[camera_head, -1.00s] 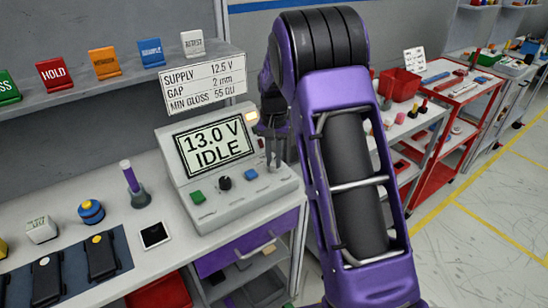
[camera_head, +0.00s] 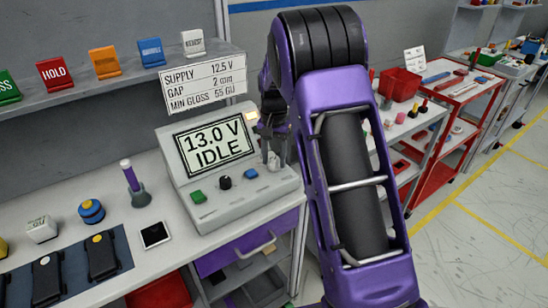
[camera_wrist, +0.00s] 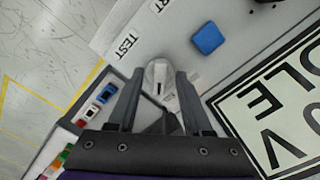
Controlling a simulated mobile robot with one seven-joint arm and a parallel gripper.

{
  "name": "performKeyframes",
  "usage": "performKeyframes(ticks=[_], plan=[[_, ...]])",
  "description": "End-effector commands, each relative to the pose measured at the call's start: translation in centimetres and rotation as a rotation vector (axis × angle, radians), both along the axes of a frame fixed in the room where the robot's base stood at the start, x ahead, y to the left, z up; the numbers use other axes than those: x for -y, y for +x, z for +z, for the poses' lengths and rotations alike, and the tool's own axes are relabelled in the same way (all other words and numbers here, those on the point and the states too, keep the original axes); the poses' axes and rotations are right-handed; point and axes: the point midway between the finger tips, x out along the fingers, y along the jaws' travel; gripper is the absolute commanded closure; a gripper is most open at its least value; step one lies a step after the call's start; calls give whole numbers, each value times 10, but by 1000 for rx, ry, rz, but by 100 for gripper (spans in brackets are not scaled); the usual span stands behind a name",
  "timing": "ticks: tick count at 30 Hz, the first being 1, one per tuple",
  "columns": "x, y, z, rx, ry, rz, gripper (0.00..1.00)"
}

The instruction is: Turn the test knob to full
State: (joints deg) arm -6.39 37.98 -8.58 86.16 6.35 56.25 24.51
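The test console (camera_head: 230,205) stands on the bench, and its screen (camera_head: 216,145) reads "13.0 V IDLE". The light grey test knob (camera_wrist: 160,74), with a dark mark, sits beside the "TEST" label in the wrist view. It also shows at the right of the panel in the head view (camera_head: 273,162), partly covered by my gripper. My gripper (camera_wrist: 161,73) is open, with one finger on each side of the knob. Narrow gaps seem to separate the fingers from it; contact is hard to tell.
A blue button (camera_wrist: 207,38) is close beside the knob. A black knob (camera_head: 225,182) and a green button (camera_head: 198,196) are further left on the panel. A sign (camera_head: 203,82) hangs above the console. A phone-like device (camera_head: 155,235) lies left of it.

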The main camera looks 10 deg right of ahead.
Motion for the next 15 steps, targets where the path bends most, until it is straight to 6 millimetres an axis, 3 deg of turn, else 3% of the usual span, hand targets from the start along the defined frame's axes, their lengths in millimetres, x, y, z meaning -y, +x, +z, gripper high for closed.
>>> performKeyframes(ticks=[8,15], plan=[[0,0,4,0,0,1,50],[0,1,47,4,0,1,50]])
